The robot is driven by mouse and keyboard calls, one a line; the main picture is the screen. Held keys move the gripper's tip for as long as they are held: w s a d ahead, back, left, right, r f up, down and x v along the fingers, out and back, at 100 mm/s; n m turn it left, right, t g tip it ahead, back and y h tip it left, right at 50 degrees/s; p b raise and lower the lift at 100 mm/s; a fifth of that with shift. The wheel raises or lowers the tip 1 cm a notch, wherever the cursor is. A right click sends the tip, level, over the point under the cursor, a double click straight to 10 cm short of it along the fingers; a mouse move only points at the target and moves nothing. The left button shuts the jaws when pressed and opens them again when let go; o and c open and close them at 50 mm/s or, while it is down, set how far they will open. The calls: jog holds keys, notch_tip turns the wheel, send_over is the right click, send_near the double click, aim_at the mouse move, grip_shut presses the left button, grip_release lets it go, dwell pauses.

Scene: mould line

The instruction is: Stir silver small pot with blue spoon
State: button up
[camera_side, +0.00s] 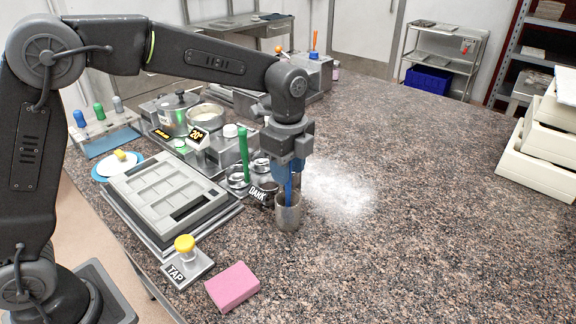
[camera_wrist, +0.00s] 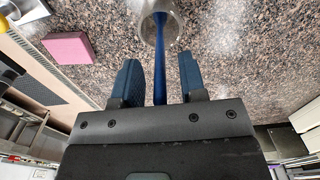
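A small silver pot (camera_side: 288,218) stands on the speckled counter below my gripper (camera_side: 290,178). The blue spoon (camera_side: 288,193) stands nearly upright with its lower end in this pot. In the wrist view the spoon (camera_wrist: 160,75) runs from the pot (camera_wrist: 147,28) back between my two fingers. The fingers of my gripper (camera_wrist: 162,75) are apart, with a visible gap on each side of the spoon. The spoon's upper handle is hidden by the gripper, and its tip is inside the pot.
A green spoon (camera_side: 244,155) and a DARK label (camera_side: 259,194) are close left of the pot. A grey mould tray (camera_side: 168,192), yellow-knobbed TAP block (camera_side: 186,262) and pink block (camera_side: 232,287) lie further left and front.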

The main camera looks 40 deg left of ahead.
notch_tip(320, 180, up, 14)
jog(key=shift+s+a, duration=0.25)
dwell(0.5)
jog(key=s+a+f+n+t, duration=0.2)
jog(key=s+a+n, duration=0.1)
jog(key=s+n, duration=0.3)
jog(key=s+a+f+n+t, duration=0.1)
jog(key=s+a+f+n, duration=0.2)
jog(key=s+n, duration=0.3)
jog(key=s+a+f+n+t, duration=0.2)
jog(key=s+n, duration=0.4)
jog(key=s, duration=0.5)
jog(key=shift+a+f+t, duration=0.3)
jog(key=shift+a+f, duration=0.05)
jog(key=shift+a, duration=0.1)
jog(key=shift+o, duration=0.4)
